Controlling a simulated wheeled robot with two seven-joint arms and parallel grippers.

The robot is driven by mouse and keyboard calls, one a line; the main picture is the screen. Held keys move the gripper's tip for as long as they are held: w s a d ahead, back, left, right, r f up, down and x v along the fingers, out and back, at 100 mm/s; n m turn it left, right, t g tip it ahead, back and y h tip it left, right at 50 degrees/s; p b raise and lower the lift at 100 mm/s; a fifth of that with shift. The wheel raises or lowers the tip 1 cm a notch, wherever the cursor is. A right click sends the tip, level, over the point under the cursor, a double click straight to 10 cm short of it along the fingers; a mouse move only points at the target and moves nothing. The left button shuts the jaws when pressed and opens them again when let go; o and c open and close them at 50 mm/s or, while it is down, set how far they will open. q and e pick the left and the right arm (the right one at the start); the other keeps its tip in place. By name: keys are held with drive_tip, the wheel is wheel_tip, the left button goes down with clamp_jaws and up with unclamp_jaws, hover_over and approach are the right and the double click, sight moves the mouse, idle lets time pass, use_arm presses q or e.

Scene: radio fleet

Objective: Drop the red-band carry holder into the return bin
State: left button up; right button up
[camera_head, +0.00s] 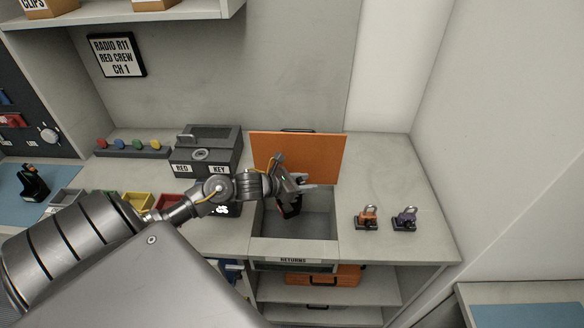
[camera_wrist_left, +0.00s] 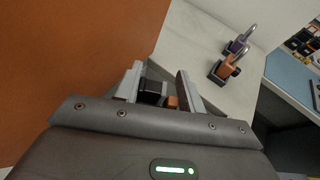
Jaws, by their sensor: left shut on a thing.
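The return bin (camera_head: 264,238) is an open grey box set into the counter, with a RETURNS label on its front. Its orange lid (camera_head: 325,152) stands raised at the back. My left gripper (camera_head: 300,184) is over the bin opening, in front of the lid. It is shut on a dark holder with a reddish-orange part, the red-band carry holder (camera_head: 289,208), which hangs over or inside the opening; I cannot tell how deep. In the left wrist view the black holder (camera_wrist_left: 151,91) shows between the fingers (camera_wrist_left: 160,85). My right gripper is not in view.
An orange padlock-like item (camera_head: 366,220) and a purple one (camera_head: 404,220) stand on the counter right of the bin. A grey KEY box (camera_head: 206,153) stands left of it. Coloured trays (camera_head: 137,203) lie further left. An orange case (camera_head: 330,277) is on the shelf below.

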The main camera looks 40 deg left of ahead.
use_arm(q)
drive_tip(key=shift+w, duration=0.15)
drive_tip(key=o, duration=1.3)
drive_tip(key=shift+o, duration=0.2)
drive_tip(key=b+v, duration=0.4)
drive_tip(key=v, duration=0.7)
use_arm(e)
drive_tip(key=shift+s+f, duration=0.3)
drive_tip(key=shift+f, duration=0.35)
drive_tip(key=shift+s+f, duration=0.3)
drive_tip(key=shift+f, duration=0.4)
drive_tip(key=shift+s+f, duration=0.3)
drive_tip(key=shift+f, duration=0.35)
